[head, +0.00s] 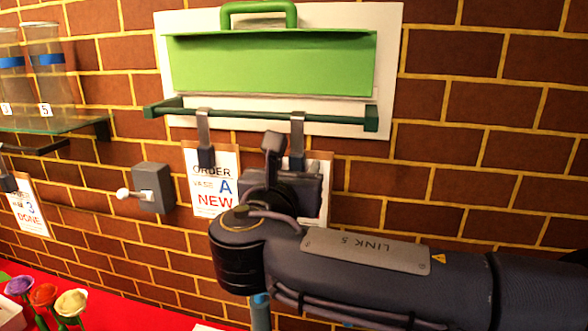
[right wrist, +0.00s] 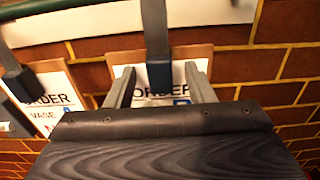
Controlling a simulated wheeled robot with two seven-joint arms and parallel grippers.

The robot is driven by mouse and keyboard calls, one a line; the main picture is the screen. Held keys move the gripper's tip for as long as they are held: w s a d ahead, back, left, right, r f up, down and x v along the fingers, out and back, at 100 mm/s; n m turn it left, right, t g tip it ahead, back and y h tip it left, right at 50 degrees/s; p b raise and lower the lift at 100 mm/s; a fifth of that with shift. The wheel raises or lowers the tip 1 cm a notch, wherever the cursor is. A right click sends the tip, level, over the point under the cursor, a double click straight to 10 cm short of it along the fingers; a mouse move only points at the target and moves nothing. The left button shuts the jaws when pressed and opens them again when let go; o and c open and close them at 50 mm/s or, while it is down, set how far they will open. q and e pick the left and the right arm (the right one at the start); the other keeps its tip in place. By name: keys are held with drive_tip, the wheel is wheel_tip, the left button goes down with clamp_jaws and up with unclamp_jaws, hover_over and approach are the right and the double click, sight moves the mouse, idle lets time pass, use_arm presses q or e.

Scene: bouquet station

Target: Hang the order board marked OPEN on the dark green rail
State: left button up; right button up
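The dark green rail (head: 250,115) runs along the wall under a bright green hood. Two order boards hang from it by grey hooks with dark clips. The left board (head: 205,180) reads ORDER, VASE A, NEW. The right board (head: 322,165) is mostly hidden by my right gripper in the head view. In the right wrist view this board (right wrist: 145,58) shows ORDER and part of a blue letter; its lower part is hidden. My right gripper (right wrist: 159,78) is open, its fingers apart on either side of that board's dark clip (right wrist: 159,75). No word OPEN is readable. My left gripper is not in view.
A third board (head: 28,210) at far left reads 3, DONE. A grey wall box with a white-knobbed lever (head: 153,188) sits left of the boards. A glass shelf (head: 50,120) holds vases. Flowers (head: 45,297) lie at the lower left by a red surface (head: 120,310).

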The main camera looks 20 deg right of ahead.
drive_tip(key=b+v, duration=0.1)
drive_tip(key=v, duration=0.7)
drive_tip(key=s+d+f+m+g+y, duration=0.35)
drive_tip(key=d+f+m, duration=0.25)
drive_tip(key=f, duration=0.5)
drive_tip(key=s+d+f+m+g+y, duration=0.3)
drive_tip(key=d+f+m+g, duration=0.25)
drive_tip(key=f, duration=0.65)
drive_tip(key=s+a+f+m+y, duration=0.7)
drive_tip(key=s+f+m+y, duration=0.1)
drive_tip(key=m, duration=1.1)
drive_tip(key=shift+s+f, duration=0.15)
drive_tip(key=shift+s, duration=0.2)
